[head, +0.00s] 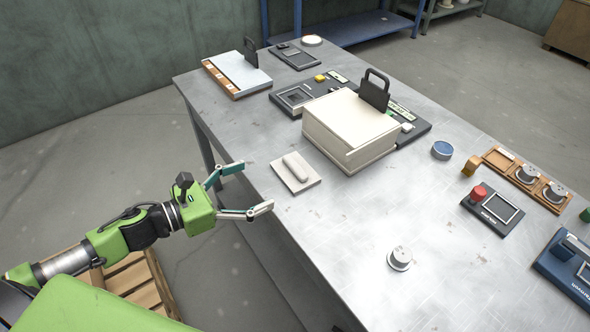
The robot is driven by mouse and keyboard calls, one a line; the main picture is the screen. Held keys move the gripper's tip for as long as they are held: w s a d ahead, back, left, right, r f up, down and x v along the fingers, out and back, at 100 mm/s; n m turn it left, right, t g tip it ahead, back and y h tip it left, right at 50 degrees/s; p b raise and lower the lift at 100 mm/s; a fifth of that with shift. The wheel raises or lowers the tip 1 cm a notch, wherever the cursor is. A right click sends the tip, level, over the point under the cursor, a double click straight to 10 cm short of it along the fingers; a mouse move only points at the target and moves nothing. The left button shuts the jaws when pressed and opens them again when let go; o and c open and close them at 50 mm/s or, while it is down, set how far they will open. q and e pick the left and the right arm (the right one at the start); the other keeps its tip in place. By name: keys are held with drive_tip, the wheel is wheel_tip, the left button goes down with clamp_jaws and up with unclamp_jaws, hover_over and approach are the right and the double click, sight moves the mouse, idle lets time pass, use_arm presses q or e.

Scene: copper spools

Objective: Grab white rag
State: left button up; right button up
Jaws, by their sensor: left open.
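A small flat white piece with a rounded oblong lump on top, which looks like the white rag (308,181), lies on the metal table (340,235) near its left edge. My left gripper (254,187) reaches in from the left at the table's near-left edge. Its two fingers are spread wide and point right toward the rag, with nothing between them. A short gap separates the fingertips from the rag. My right gripper is not in the picture.
A cream box (345,128) stands just behind the rag. A white-topped tray (238,74) lies at the far left. The table's front middle is mostly clear.

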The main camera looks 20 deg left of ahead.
use_arm(q)
drive_tip(key=p, duration=0.1)
approach(292, 166)
drive_tip(key=x, duration=0.4)
drive_tip(key=shift+s+d+r, duration=0.1)
drive_tip(key=shift+d+r, duration=0.05)
drive_tip(key=shift+d, duration=0.1)
drive_tip(key=shift+x, duration=0.8)
drive_tip(key=shift+w+d+p, duration=0.3)
drive_tip(key=shift+w+p, duration=0.15)
drive_tip(key=shift+p, duration=0.05)
drive_tip(key=p+x, duration=0.1)
drive_tip(key=x, duration=0.2)
drive_tip(key=shift+w+a, duration=0.15)
drive_tip(key=shift+w+d+f, duration=0.3)
drive_tip(key=shift+w+d, duration=0.05)
drive_tip(key=shift+w, duration=0.05)
drive_tip(key=c, duration=1.2)
